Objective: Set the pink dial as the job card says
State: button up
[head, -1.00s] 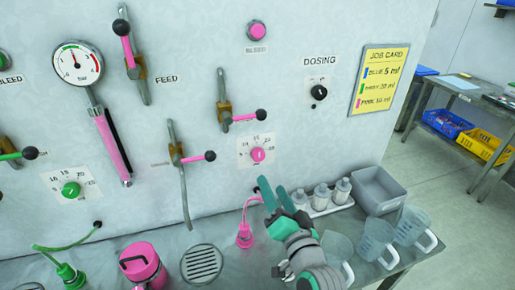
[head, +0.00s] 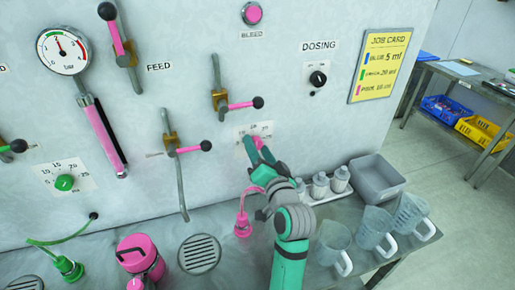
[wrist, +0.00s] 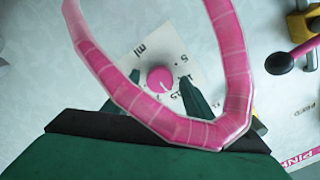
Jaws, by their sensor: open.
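The pink dial (wrist: 160,79) shows in the wrist view on its white scale plate, between the two fingers of my gripper (wrist: 159,80). The fingers are open, with a gap on each side of the knob; I cannot tell how deep they reach around it. In the head view my gripper (head: 255,146) covers most of the dial and its plate (head: 264,129). The dial's pointer setting is hard to read. The yellow job card (head: 381,66) hangs at the right of the panel, with blue, green and pink lines; its pink line seems to read 10 ml.
A pink hose (wrist: 160,122) loops across the wrist view in front of the fingers. A pink-handled valve (head: 240,104) sits just above the dial, another (head: 190,148) to its left. Bottles (head: 320,187), a grey bin (head: 377,183) and jugs (head: 375,237) stand below right.

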jog(key=shift+w, duration=0.2)
jog(key=c, duration=1)
jog(key=shift+c, duration=0.2)
